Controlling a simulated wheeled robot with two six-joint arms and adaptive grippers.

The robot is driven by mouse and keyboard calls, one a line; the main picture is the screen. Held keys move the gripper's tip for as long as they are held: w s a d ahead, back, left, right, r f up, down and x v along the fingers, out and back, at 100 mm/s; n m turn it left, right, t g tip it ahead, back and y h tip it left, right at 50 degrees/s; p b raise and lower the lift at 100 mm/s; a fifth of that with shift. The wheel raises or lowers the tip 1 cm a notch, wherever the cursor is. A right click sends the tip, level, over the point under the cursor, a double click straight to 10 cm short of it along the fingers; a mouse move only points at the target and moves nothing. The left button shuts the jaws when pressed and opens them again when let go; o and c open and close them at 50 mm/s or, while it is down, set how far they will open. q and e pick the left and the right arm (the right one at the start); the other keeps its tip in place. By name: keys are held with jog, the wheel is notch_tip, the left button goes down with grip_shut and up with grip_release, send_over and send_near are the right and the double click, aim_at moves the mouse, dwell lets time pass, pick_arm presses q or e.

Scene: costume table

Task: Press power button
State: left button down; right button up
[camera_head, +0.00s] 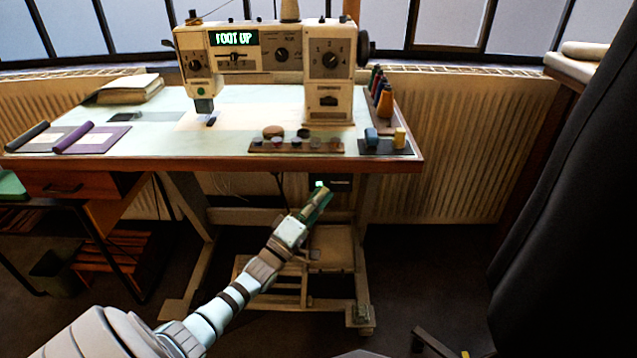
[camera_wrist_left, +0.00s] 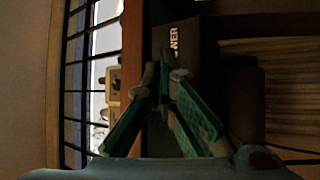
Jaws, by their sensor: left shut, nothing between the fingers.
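A dark box (camera_head: 341,183) with small pale lettering hangs under the table top, below the sewing machine. In the left wrist view the same dark box (camera_wrist_left: 187,62) shows large white letters, turned sideways and partly cut off by my fingers. My left gripper (camera_head: 321,190) is shut and empty, with its green-padded fingertips in front of the left end of this box. A small green glow shows at the fingertips. The fingertips also show in the left wrist view (camera_wrist_left: 158,80), close together. The button itself is hidden or too small to tell, and I cannot tell whether they touch it.
The sewing machine (camera_head: 270,62) stands on the table (camera_head: 230,139), its display reading "FOOT UP". Thread spools (camera_head: 383,100) and a bobbin tray (camera_head: 295,147) lie near the table's right front. A black chair or cloth (camera_head: 580,190) fills the right side. Floor lies open between.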

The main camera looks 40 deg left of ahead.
pick_arm(q)
jog(key=shift+s+d, duration=0.3)
jog(key=shift+s, duration=0.15)
jog(key=shift+r+p, duration=0.1)
jog(key=shift+p, duration=0.25)
jog(key=s+d+p, duration=0.1)
jog(key=s+p, duration=0.1)
jog(key=s+d+p, duration=0.1)
jog(key=s+d, duration=0.1)
jog(key=shift+s+d+p, duration=0.3)
jog(key=shift+s+p, duration=0.05)
jog(key=shift+p, duration=0.05)
